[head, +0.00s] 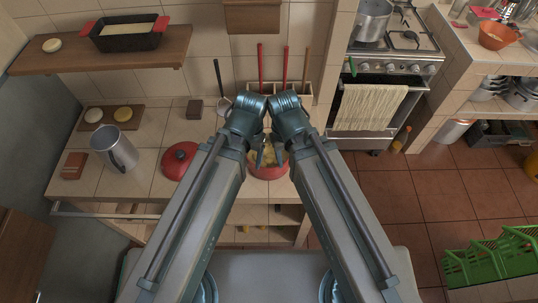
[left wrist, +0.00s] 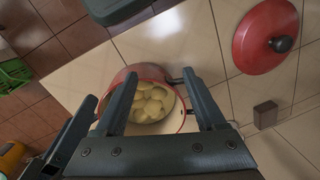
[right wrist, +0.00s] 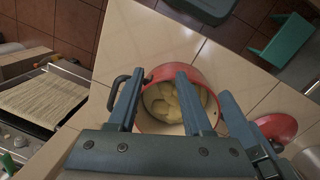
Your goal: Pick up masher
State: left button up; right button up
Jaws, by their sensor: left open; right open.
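No masher can be made out for certain. Long handles stand in a rack behind the counter: a red handle (head: 261,64), a second red handle (head: 285,64) and a wooden handle (head: 305,66); their lower ends are hidden. A red pot (head: 268,172) of pale potato pieces sits on the counter below my grippers. It also shows in the left wrist view (left wrist: 150,73) and the right wrist view (right wrist: 165,73). My left gripper (left wrist: 160,73) and right gripper (right wrist: 160,70) are open, empty and close together over the pot, in front of the handles.
A dark ladle (head: 220,85) leans at the back wall.

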aim_at(221, 109)
jog(key=i+l+u, duration=0.1)
jog(key=l, duration=1.15)
jog(key=i+l, duration=0.1)
jog(key=l, duration=0.25)
jog(key=i+u, duration=0.05)
